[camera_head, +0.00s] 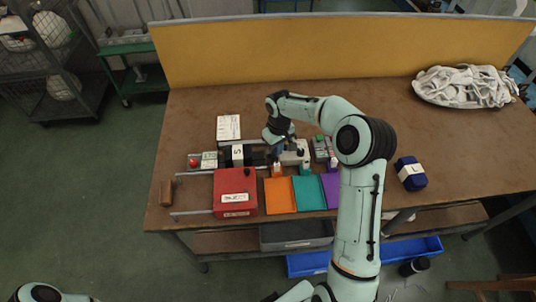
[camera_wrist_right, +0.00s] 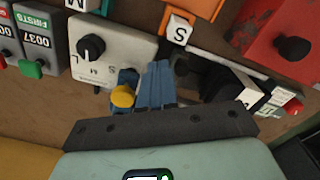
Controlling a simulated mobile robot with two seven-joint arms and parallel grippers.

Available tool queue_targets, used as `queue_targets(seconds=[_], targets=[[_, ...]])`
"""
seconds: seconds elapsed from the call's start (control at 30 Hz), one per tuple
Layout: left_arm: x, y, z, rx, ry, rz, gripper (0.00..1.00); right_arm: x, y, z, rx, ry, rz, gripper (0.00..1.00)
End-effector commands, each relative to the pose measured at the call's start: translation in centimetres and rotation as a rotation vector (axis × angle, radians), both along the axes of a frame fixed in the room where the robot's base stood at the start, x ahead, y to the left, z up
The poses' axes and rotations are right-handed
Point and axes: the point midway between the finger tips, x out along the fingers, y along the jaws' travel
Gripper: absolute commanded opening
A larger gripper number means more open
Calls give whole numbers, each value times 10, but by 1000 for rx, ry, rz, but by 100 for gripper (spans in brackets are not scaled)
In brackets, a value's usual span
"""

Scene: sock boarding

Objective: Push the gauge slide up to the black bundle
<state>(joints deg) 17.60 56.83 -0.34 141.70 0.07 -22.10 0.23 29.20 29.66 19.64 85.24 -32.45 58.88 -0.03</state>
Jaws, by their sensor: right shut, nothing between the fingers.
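The black bundle (camera_head: 237,154) has a white band marked S and lies on the gauge left of my right gripper (camera_head: 276,151). In the wrist view the bundle (camera_wrist_right: 218,84) is dark, to the right of my fingers, with its pale band partly turned away. My right gripper (camera_wrist_right: 155,86) is shut and empty, pointing down at the gauge. A small blue part with a yellow knob, seemingly the gauge slide (camera_wrist_right: 122,96), is close beside the fingers. I cannot tell whether they touch. In the head view the slide is hidden or too small to make out. My left gripper is out of view.
A white box with a black dial (camera_wrist_right: 91,48) stands beside the slide. A red box (camera_head: 235,192) and orange, teal and purple trays (camera_head: 280,195) line the near edge. A white card (camera_head: 228,127) lies behind; a navy bundle (camera_head: 411,173) and white pile (camera_head: 465,86) are right.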

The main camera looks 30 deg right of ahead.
Motion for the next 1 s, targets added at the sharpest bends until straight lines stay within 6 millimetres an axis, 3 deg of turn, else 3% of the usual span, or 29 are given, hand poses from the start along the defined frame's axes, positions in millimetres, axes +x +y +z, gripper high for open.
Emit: queue_targets(seconds=[0.6, 1.0], targets=[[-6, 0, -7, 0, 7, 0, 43, 0, 0, -16, 0, 1, 1, 0], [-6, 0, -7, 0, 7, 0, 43, 0, 0, -16, 0, 0, 0, 0]])
